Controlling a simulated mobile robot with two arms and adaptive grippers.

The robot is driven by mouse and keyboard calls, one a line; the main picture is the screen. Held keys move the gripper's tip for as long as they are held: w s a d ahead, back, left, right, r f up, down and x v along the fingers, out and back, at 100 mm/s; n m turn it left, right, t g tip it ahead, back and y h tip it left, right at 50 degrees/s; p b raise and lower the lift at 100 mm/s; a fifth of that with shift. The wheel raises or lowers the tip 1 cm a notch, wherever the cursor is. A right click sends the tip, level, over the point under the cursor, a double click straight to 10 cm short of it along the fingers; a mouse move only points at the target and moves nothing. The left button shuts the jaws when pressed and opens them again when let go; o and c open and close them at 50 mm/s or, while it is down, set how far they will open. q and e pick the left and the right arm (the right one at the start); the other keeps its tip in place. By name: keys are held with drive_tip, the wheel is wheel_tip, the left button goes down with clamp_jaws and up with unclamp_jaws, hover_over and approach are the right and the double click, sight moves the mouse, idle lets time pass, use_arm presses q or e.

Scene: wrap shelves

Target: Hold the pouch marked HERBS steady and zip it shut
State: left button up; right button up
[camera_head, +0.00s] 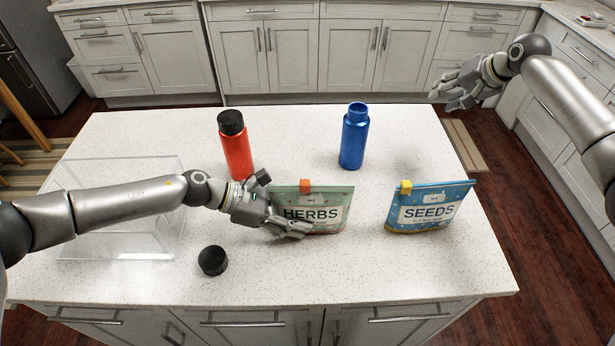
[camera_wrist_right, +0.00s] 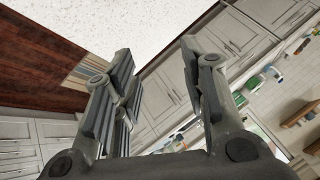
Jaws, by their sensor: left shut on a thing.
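The green HERBS pouch (camera_head: 318,216) stands upright on the white island. An orange zip slider (camera_head: 305,186) sits on its top edge, left of the middle. My left gripper (camera_head: 280,205) is shut on the left side of the pouch and hides that edge. My right gripper (camera_head: 462,90) is open and empty, above the floor past the far right edge of the island. In the right wrist view my right gripper (camera_wrist_right: 155,90) has its fingers spread with nothing between them.
A blue SEEDS pouch (camera_head: 428,212) with a yellow slider stands to the right. A red bottle (camera_head: 236,152) with black cap and an open blue bottle (camera_head: 354,140) stand behind. A loose black cap (camera_head: 213,260) lies in front. A clear tray (camera_head: 120,258) is under my left arm.

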drive_tip(key=s+a+r+n+g+y, duration=0.1)
drive_tip(key=s+a+r+n, duration=0.15)
drive_tip(key=a, duration=0.35)
drive_tip(key=s+a+r+n+g+y, duration=0.1)
drive_tip(key=s+a+n, duration=0.1)
drive_tip(key=a+n, duration=0.3)
drive_tip(key=s+a+r+n+g, duration=0.1)
drive_tip(key=s+a+r+n, duration=0.15)
drive_tip(key=a, duration=0.45)
drive_tip(key=n+g, duration=0.4)
drive_tip(key=n, duration=0.8)
approach(306, 182)
drive_tip(key=shift+h, duration=0.3)
drive_tip(key=x, duration=0.9)
drive_tip(key=shift+a, duration=0.35)
clamp_jaws()
